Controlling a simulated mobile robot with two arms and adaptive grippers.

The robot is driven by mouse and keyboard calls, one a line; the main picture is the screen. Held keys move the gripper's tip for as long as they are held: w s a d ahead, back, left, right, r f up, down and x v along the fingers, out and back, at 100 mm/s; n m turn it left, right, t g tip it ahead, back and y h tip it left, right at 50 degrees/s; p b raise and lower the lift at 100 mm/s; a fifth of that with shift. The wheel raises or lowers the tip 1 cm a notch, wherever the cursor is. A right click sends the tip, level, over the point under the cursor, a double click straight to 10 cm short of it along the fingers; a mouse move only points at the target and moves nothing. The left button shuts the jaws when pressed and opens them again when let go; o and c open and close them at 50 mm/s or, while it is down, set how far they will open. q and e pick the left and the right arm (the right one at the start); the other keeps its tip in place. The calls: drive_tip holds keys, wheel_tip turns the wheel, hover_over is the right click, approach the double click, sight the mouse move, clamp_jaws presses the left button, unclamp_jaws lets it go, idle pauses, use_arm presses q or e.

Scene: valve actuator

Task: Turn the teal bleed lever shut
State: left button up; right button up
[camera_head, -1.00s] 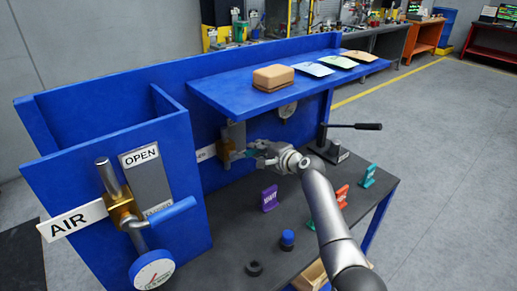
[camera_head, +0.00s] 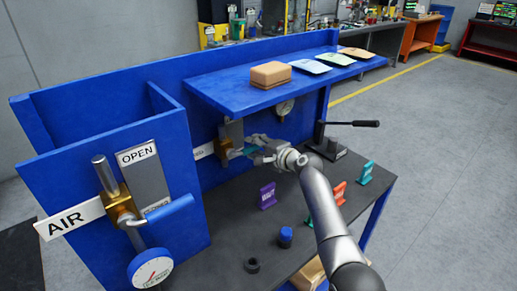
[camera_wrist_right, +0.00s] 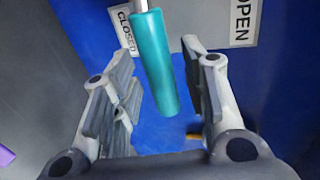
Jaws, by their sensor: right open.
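The teal bleed lever (camera_wrist_right: 155,62) shows in the right wrist view, hanging from a metal stem and slightly tilted. A CLOSED label (camera_wrist_right: 124,30) is beside its top on the left, and an OPEN label (camera_wrist_right: 242,22) is to the right. My right gripper (camera_wrist_right: 160,92) is open, with one finger on each side of the lever and visible gaps between. In the head view my right gripper (camera_head: 254,147) is at the brass valve (camera_head: 225,150) under the blue shelf, and only a little teal shows there. My left gripper is not in view.
The blue shelf (camera_head: 225,92) overhangs the valve, with a tan box (camera_head: 270,74) on it. A gauge (camera_head: 285,107) and a black-handled lever (camera_head: 350,124) are nearby. Colored tags, including a purple one (camera_head: 267,195), stand on the dark bench. The AIR valve (camera_head: 122,207) is at left.

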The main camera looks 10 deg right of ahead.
drive_tip(key=v, duration=1.2)
drive_tip(key=shift+d, duration=0.1)
idle(0.4)
